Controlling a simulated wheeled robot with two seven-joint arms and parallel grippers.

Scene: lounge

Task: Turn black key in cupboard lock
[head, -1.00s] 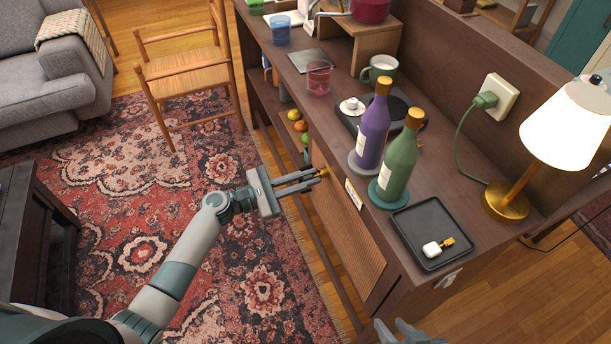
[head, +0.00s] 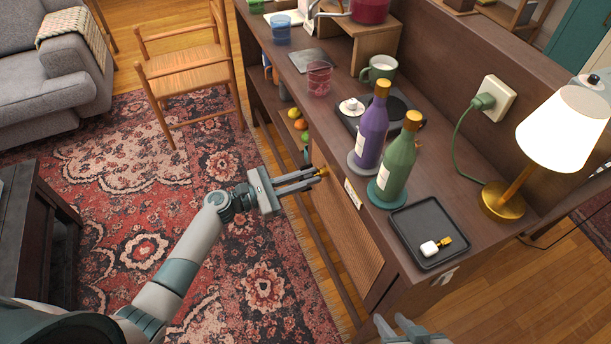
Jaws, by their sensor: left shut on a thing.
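My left gripper (head: 316,175) is at the front of the wooden cupboard, its two fingers shut on a small dark thing that looks like the black key and is mostly hidden between the fingertips. A brass-coloured lock (head: 323,170) shows right at the fingertips, near the top of the cane-fronted cupboard door (head: 345,222). I cannot tell how far the key sits in the lock or how it is turned. The door looks shut. My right gripper (head: 396,324) is at the bottom edge, partly cut off, its fingers apart and empty.
A white-headed key (head: 430,248) lies on a black tray (head: 407,213) on the cupboard top. A green bottle (head: 398,165), a purple bottle (head: 371,135) and a lamp (head: 567,128) stand there too. Open floor with a rug (head: 210,260) lies left of the cupboard.

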